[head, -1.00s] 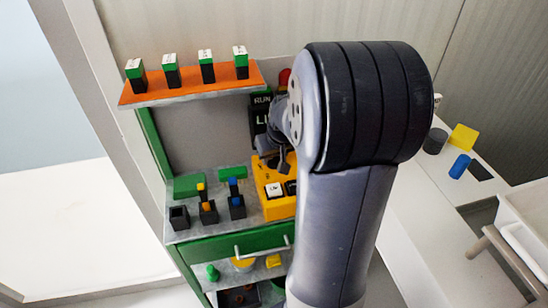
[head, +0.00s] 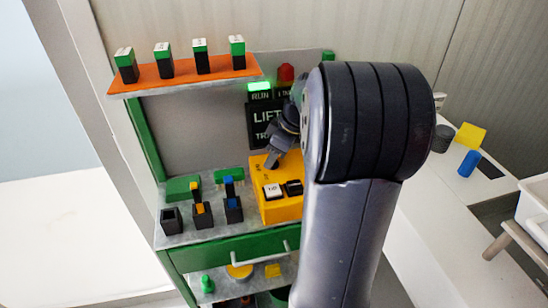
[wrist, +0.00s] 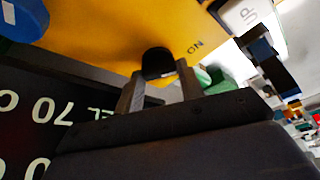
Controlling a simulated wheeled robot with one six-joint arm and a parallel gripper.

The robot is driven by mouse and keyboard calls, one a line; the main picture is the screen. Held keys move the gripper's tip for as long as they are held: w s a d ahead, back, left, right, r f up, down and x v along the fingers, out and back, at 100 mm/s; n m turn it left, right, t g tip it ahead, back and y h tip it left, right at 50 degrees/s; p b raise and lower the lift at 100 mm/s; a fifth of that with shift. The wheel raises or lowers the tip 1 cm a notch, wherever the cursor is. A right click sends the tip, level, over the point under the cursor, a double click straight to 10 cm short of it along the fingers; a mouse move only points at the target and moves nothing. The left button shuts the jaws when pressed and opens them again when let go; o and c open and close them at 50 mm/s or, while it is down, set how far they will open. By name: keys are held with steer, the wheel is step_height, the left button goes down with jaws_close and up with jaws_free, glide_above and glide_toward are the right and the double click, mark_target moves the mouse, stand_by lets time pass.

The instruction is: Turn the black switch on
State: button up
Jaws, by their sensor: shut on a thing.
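The yellow control box (head: 270,207) stands on the bench in the head view and fills the top of the wrist view (wrist: 110,30). The black switch (wrist: 157,62) is a round-topped knob on the box, near the printed word ON. My gripper (wrist: 160,82) has one finger on each side of the switch and is shut on it. In the head view my gripper (head: 272,160) reaches the back of the box, and the switch itself cannot be made out. A green RUN light (head: 259,86) is lit on the black sign panel (head: 262,125).
A white button (head: 272,190) and a black button (head: 293,187) sit at the front of the box. Small holders with blue and yellow pieces (head: 233,208) stand to its left. An orange shelf (head: 185,78) with black-and-green blocks is above. A red lamp (head: 286,73) tops the panel.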

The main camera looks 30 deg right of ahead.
steer(key=shift+n, duration=0.6)
steer(key=o, duration=1)
steer(key=shift+d+r, duration=0.1)
steer(key=shift+r, duration=0.05)
steer(key=v, duration=1)
steer(key=shift+w+d+r, duration=0.1)
steer(key=shift+d+r, duration=0.1)
steer(key=shift+r, duration=0.05)
steer(key=x, duration=1)
steer(key=shift+a+f, duration=0.25)
steer(key=shift+f, duration=0.15)
